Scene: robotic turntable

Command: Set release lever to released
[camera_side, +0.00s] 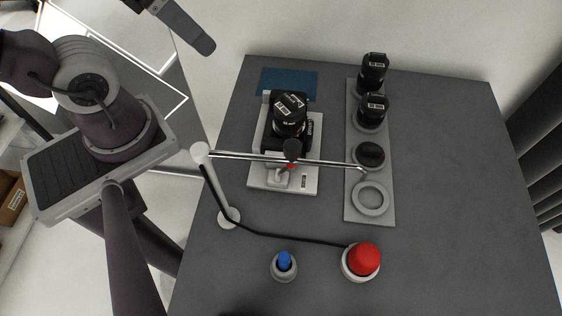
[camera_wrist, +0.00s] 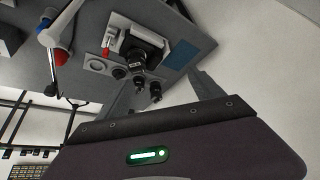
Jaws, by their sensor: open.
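A black camera (camera_side: 290,118) sits on a light grey mount plate (camera_side: 258,182) on the table; the camera also shows in the wrist view (camera_wrist: 146,55). A small red part (camera_side: 291,165), which looks like the release lever, is at the front of this mount. It is partly covered by a metal rod and a dark knob in the side view; it shows red in the wrist view (camera_wrist: 106,51). Its exact setting cannot be told. My gripper (camera_wrist: 162,78) is open and empty, well away from the mount. One finger (camera_side: 185,28) shows at the top of the side view, left of the table.
A grey strip (camera_side: 384,205) holds lenses and a ring right of the mount. A thin rod (camera_side: 325,163) on a white post (camera_side: 201,153) crosses before the camera. A red button (camera_side: 364,259) and blue button (camera_side: 284,261) stand in front. The table's right side is clear.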

